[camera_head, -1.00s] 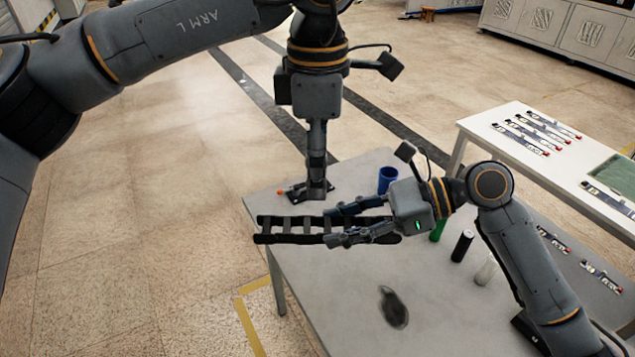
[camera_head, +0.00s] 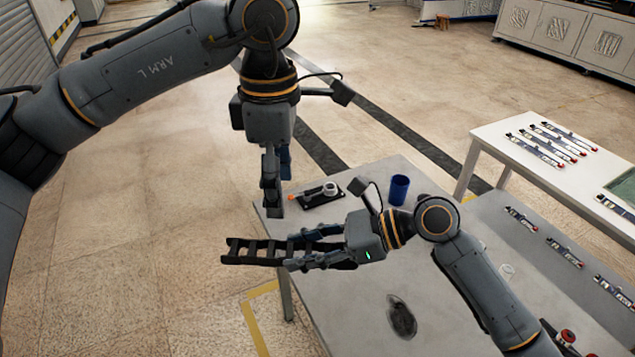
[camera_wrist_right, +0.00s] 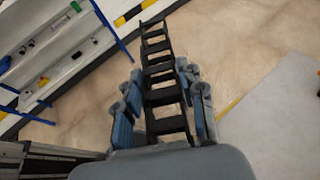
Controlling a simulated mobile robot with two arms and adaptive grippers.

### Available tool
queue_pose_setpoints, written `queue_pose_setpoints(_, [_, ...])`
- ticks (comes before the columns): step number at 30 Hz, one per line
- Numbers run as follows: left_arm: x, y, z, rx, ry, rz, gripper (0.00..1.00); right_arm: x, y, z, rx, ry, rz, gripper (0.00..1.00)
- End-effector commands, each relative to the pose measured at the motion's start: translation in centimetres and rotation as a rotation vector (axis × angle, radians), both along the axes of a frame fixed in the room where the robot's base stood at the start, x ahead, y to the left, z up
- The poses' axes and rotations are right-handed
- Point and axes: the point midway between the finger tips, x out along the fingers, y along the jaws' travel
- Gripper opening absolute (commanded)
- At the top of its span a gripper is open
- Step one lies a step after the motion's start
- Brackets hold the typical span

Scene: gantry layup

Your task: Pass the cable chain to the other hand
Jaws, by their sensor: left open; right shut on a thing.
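The cable chain (camera_head: 252,252) is a black ladder-like strip. My right gripper (camera_head: 308,246) is shut on it, and it sticks out to the left past the fingertips, level and above the table's left edge. In the right wrist view the cable chain (camera_wrist_right: 160,75) runs away from between the two blue-padded fingers of my right gripper (camera_wrist_right: 160,95). My left gripper (camera_head: 274,200) points down above and behind the chain, near the table's far left corner. It is open and apart from the chain.
The grey table (camera_head: 350,305) carries a black fixture (camera_head: 318,194), a blue cup (camera_head: 399,190) and a dark oval item (camera_head: 402,318). A white table (camera_head: 490,135) with several small tools stands at the right. Open floor lies to the left.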

Motion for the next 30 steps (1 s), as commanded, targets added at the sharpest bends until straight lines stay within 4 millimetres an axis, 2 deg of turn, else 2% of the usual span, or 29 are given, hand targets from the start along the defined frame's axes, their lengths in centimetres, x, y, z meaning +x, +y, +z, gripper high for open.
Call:
queue_pose_setpoints(1, [-0.1, 0.9, -0.5, 0.0, 0.0, 0.004, 0.66, 0.0, 0.0, 0.1, 0.001, 0.0, 0.0, 0.03])
queue_pose_setpoints(5, [-0.2, 1.9, -1.5, 0.004, -0.004, 0.008, 0.66, 0.0, 0.0, 0.1, 0.001, 0.0, 0.0, 0.03])
queue_pose_setpoints(8, [-0.2, 1.9, -2.6, 0.004, -0.003, 0.008, 0.66, 0.0, 0.0, 0.1, 0.001, 0.0, 0.0, 0.03])
queue_pose_setpoints(21, [-0.3, 1.9, -10.6, 0.004, -0.002, 0.01, 0.66, 0.0, 0.0, 0.1, 0.001, 0.0, 0.0, 0.03])
queue_pose_setpoints(30, [-0.3, 1.9, -12.8, 0.003, -0.004, 0.009, 0.66, 0.0, 0.0, 0.1, 0.001, 0.0, 0.0, 0.03])
